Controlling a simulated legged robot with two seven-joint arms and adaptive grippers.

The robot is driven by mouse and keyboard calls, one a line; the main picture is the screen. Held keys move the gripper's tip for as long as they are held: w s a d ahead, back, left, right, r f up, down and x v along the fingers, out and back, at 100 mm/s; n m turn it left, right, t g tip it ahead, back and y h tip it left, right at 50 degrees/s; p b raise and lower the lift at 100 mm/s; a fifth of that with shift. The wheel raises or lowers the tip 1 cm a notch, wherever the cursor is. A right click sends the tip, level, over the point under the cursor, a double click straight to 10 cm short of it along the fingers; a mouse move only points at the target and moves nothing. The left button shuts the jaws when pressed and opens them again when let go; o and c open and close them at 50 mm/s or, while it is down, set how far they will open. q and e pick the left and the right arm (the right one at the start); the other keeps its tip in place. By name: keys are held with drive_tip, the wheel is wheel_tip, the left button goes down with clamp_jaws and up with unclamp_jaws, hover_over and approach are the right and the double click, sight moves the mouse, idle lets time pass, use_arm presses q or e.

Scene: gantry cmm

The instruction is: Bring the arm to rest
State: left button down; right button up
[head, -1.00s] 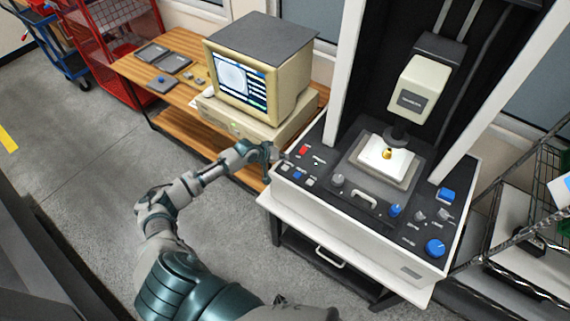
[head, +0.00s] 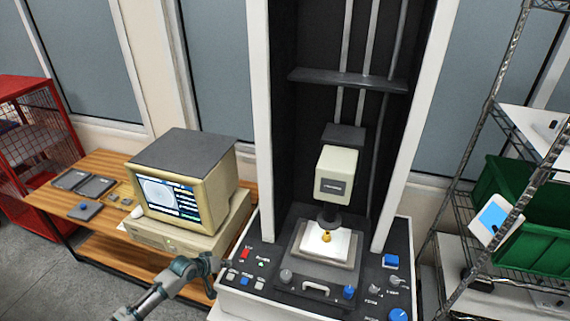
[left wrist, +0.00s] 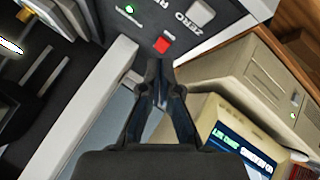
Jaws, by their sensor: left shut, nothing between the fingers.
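My left gripper (head: 217,262) is at the left front edge of the measuring machine's control panel (head: 262,276), beside the red button (head: 245,254). In the left wrist view the left gripper (left wrist: 162,66) is shut with nothing between its fingers. There its tips point at the panel just below the red button (left wrist: 162,45), and a green light (left wrist: 129,9) glows nearby. Whether the tips touch the panel cannot be told. A small brass part (head: 326,237) sits on the white block under the machine's probe head (head: 336,175). My right gripper does not show.
A computer monitor (head: 178,189) stands on a wooden table (head: 100,172) left of the machine, close to my left arm. Flat grey trays lie on that table.

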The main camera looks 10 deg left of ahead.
use_arm(q)
drive_tip(key=s+d+f+m+g, duration=0.2)
drive_tip(key=s+d+f+m, duration=0.15)
drive_tip(key=s+d, duration=0.55)
drive_tip(key=s+d+f+m+g, duration=0.1)
drive_tip(key=s+d+f+m, duration=0.3)
drive_tip(key=s+d, duration=0.55)
drive_tip(key=s+a+r+n+g+y, duration=0.1)
drive_tip(key=s+a+g+y, duration=0.15)
drive_tip(key=s, duration=1.35)
wheel_tip(320, 180, down, 29)
drive_tip(key=s+b, duration=0.2)
drive_tip(key=b, duration=0.2)
drive_tip(key=s+a+f+g+b, duration=0.1)
drive_tip(key=s+a+f+b, duration=0.1)
drive_tip(key=s+f, duration=0.7)
drive_tip(key=s+a+f+g+y+b, duration=0.1)
drive_tip(key=s+a+f+b, duration=0.1)
drive_tip(key=s+f, duration=0.7)
wheel_tip(320, 180, down, 3)
drive_tip(key=shift+f, duration=0.15)
